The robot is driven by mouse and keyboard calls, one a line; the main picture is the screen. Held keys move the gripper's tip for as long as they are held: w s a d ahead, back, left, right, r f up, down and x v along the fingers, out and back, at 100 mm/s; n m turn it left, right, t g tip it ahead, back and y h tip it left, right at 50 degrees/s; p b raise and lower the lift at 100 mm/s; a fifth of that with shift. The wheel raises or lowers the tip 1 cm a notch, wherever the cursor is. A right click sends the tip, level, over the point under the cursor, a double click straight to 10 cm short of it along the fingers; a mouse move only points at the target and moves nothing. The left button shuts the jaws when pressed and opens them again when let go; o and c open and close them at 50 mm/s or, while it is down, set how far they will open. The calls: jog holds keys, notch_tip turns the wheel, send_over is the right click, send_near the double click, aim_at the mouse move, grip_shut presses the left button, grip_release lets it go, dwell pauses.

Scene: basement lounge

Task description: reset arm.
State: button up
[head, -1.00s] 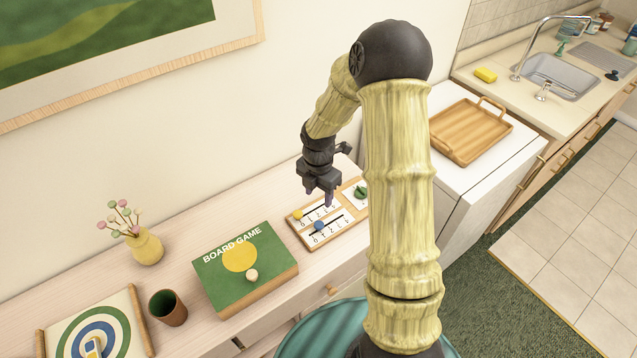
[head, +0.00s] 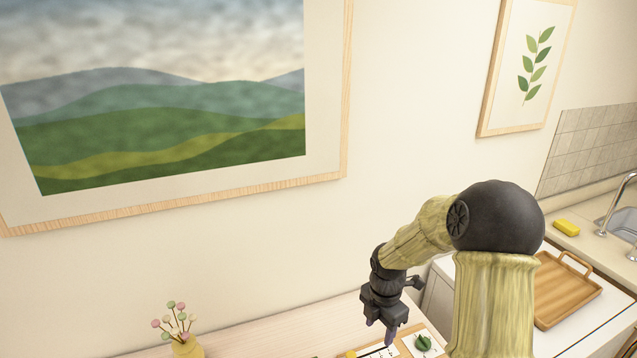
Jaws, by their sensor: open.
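My gripper (head: 382,330) hangs at the end of my bent arm, pointing down over the pale wooden sideboard (head: 290,330). Its jaws are open, and no object shows between them. Just below it, at the bottom edge of the head view, is a wooden board with white panels (head: 374,352). A green piece (head: 423,342) lies on that board's right part. Most of the board is cut off by the frame or hidden by the gripper.
A yellow vase with flowers (head: 185,347) stands at the bottom left. A wooden tray (head: 565,292) sits on a white surface right of my arm. A yellow sponge (head: 566,228) lies near the sink. A landscape picture (head: 170,140) and a leaf picture (head: 530,60) hang on the wall.

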jog(key=s+a+r+m+t, duration=0.1)
jog(key=s+r+m, duration=0.3)
jog(key=s+m, duration=0.4)
jog(key=s+a+r+m+t, duration=0.1)
jog(key=s+r+m, duration=0.2)
jog(key=s+m, duration=0.4)
jog(key=m, duration=0.8)
jog(key=shift+s+a+r+m+t, duration=0.2)
jog(key=shift+s+r+m+t, duration=0.1)
jog(key=shift+s+r+m, duration=0.1)
jog(key=shift+w, duration=0.1)
dwell(1.8)
